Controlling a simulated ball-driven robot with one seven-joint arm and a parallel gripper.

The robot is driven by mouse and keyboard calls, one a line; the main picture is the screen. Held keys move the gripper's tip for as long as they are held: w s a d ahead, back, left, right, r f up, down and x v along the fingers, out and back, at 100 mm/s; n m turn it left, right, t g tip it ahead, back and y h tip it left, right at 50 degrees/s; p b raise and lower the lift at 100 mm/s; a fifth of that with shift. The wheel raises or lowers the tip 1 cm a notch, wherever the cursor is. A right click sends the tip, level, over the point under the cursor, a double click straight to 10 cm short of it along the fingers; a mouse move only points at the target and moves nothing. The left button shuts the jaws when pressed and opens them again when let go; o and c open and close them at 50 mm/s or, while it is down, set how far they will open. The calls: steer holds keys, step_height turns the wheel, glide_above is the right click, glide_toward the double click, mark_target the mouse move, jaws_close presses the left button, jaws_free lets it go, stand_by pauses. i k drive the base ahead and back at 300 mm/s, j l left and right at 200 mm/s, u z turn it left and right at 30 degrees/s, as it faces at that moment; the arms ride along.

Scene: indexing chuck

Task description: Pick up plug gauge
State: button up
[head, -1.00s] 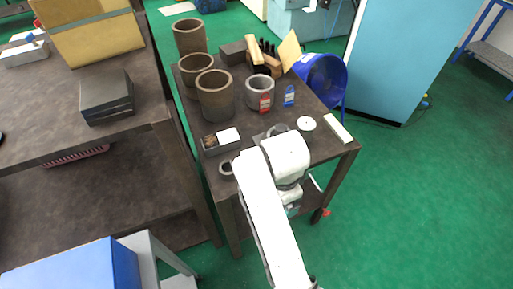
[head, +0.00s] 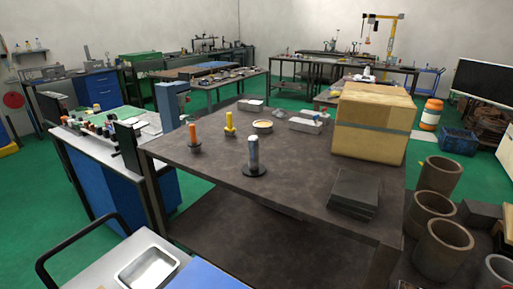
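Several upright pieces stand on the dark brown table (head: 225,188). One is a grey metal cylinder (head: 253,152) on a round black base near the front edge. An orange upright piece (head: 194,133) on a dark base stands to its left. A yellow upright piece (head: 229,122) stands behind, between them. I cannot tell for certain which of these is the plug gauge. All three stand apart from each other with nothing touching them. My gripper and arm are not in view.
A large cardboard box (head: 372,125) and a dark stacked block (head: 355,190) stand on the table's right side. A shallow round dish (head: 262,126) lies further back. Brown cylinders (head: 440,175) stand at the right. A cart with a metal tray (head: 147,267) is at front left.

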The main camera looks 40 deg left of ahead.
mark_target(194, 145)
steer(key=l+u, duration=0.1)
steer(key=u, duration=0.3)
steer(key=l+u, duration=0.15)
steer(key=u, duration=0.25)
steer(key=k+u, duration=0.1)
steer(key=u, duration=0.3)
steer(key=l+u, duration=0.15)
steer(key=u, duration=0.25)
steer(key=k, duration=0.05)
